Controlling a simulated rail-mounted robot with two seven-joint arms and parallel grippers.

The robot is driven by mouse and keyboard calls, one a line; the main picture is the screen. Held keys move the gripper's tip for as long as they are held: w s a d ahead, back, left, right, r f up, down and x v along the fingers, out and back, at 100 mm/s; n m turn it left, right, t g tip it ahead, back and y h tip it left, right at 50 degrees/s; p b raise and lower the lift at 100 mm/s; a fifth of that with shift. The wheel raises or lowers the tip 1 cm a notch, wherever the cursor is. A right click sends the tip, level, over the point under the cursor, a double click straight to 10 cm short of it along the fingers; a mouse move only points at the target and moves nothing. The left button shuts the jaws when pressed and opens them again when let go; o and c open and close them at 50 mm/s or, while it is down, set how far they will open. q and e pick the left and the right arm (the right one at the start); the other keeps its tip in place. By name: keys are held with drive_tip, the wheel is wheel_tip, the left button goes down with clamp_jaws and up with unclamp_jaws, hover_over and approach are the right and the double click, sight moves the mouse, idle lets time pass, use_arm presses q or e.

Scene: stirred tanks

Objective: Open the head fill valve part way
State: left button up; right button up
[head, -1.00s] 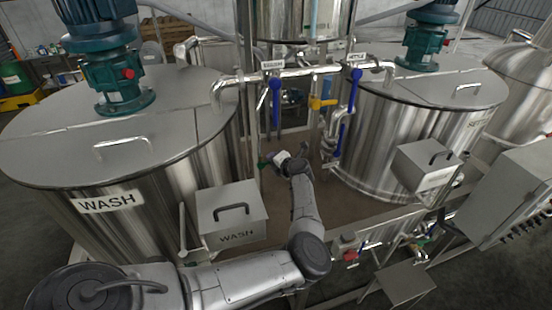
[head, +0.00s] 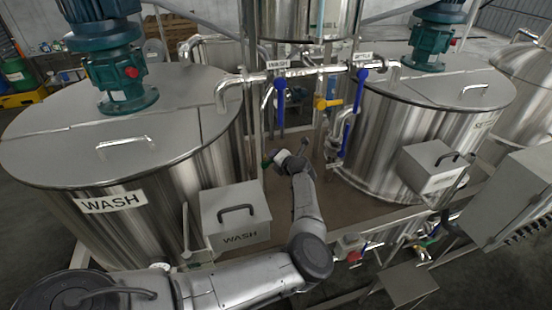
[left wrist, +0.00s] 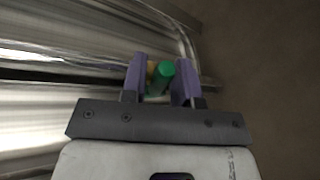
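My left arm comes in from the lower left in the head view, and its gripper (head: 271,160) is low between the two big tanks, beside a small green handle (head: 265,165). In the left wrist view, the purple fingers of my left gripper (left wrist: 160,80) stand apart on either side of the green handle (left wrist: 162,78), with narrow gaps beside it. A yellowish part shows just behind the handle. No label for a head fill valve is legible, so I cannot tell whether this handle belongs to it. My right gripper is not in view.
The WASH tank (head: 100,235) stands left, another steel tank (head: 400,130) right. A WASH box (head: 236,215) is close to my arm.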

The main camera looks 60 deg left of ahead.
use_arm(q)
drive_tip(key=shift+o, duration=1.1)
drive_tip(key=shift+d, duration=0.1)
drive_tip(key=b+v, duration=0.1)
drive_tip(key=v, duration=1.2)
drive_tip(key=shift+d+r, duration=0.2)
drive_tip(key=shift+d, duration=0.05)
